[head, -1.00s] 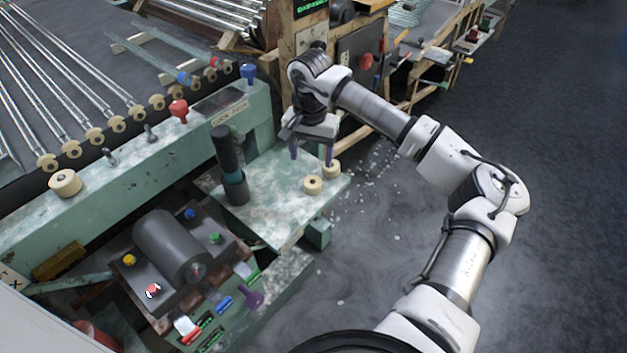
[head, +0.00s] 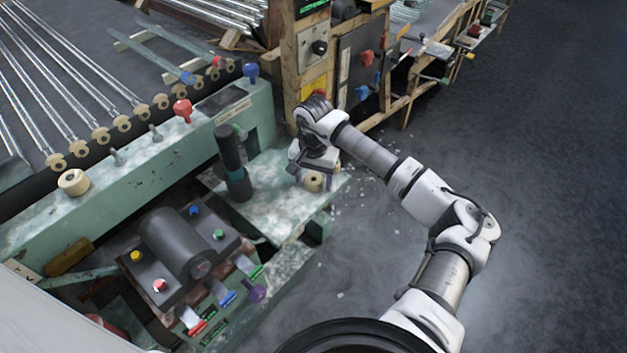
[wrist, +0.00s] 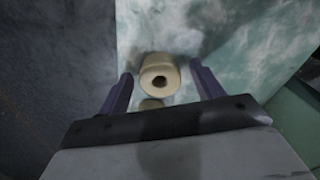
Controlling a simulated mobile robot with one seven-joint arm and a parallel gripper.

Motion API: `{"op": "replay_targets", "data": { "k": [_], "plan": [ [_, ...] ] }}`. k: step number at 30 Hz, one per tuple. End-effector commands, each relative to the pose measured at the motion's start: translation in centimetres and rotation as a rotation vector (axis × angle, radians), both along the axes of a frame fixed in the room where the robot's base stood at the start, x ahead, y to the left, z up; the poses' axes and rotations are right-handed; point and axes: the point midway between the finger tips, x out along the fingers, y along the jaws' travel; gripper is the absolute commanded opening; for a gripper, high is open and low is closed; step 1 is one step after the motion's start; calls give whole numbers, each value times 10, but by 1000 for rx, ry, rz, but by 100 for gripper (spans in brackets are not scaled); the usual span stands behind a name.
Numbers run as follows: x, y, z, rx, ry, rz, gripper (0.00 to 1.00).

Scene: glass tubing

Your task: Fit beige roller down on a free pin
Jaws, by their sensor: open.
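Two beige rollers stand on the pale green side plate: one roller (head: 313,182) shows under my gripper, and the other is largely hidden there. In the wrist view a beige roller (wrist: 160,75) with a dark centre hole lies between the fingers, and the second roller (wrist: 151,104) is partly hidden nearer the palm. My gripper (wrist: 161,78) is open, its purple fingers on either side of the first roller, with gaps visible. Two bare grey pins, a left pin (head: 117,157) and a right pin (head: 155,132), stand on the green rail. Another beige roller (head: 73,182) sits farther left on that rail.
A dark upright cylinder (head: 232,160) stands on the plate left of my gripper. A red knob (head: 183,109) and a blue knob (head: 250,72) rise from the rail. A motor box (head: 180,245) with coloured buttons is in front. Open floor lies right.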

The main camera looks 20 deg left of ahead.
Motion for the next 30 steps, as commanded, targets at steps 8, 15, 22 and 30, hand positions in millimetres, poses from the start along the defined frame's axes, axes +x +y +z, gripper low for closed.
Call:
{"op": "replay_targets", "data": {
  "k": [8, 15, 22, 30],
  "plan": [
    [0, 0, 0, 0, 0, 0, 40],
    [0, 0, 0, 0, 0, 0, 18],
    [0, 0, 3, 0, -1, -1, 18],
    [1, 0, 36, -1, -6, 1, 18]
  ]
}}
